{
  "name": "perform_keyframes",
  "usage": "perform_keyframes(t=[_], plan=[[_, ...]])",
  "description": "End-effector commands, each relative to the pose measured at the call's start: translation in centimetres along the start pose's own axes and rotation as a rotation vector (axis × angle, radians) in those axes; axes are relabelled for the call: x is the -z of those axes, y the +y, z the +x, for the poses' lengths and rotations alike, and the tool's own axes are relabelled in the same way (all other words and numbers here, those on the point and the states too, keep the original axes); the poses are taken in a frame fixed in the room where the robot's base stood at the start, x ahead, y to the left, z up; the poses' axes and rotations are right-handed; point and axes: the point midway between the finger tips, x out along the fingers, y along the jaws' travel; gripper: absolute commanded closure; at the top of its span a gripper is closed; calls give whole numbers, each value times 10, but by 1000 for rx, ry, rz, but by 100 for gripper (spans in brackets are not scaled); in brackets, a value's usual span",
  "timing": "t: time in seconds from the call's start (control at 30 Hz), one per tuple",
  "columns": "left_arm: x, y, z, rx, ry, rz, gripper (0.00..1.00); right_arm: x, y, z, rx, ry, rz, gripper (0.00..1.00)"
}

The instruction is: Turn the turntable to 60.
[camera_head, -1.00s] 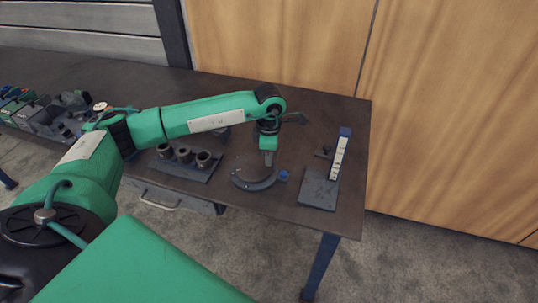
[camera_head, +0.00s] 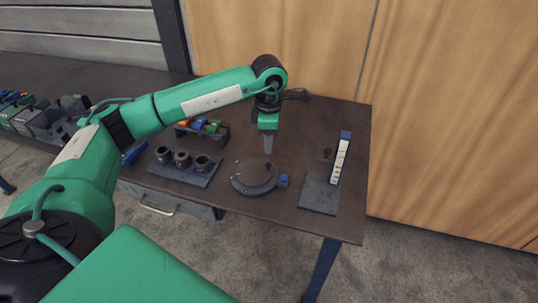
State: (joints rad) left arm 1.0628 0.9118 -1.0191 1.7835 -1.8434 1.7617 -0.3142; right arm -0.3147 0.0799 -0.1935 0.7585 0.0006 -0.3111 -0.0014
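My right gripper is not in view.
A plate with three dark cylinders (camera_head: 182,160) stands left of the turntable. A rack with coloured parts (camera_head: 203,127) is behind it. The workbench (camera_head: 335,110) is clear at the back right.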

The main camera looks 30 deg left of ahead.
Motion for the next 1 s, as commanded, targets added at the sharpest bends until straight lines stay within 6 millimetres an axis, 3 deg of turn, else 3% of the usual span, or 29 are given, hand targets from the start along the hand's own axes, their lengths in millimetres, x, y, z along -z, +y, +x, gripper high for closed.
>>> perform_keyframes(t=[0.1, 0.33, 1.0], plan=[[0, 1, -25, -3, -2, -1, 62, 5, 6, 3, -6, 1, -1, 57], [0, 0, -54, 0, -1, 1, 62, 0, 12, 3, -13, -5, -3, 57], [0, 0, -59, 1, 0, 0, 62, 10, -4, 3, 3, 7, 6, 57]])
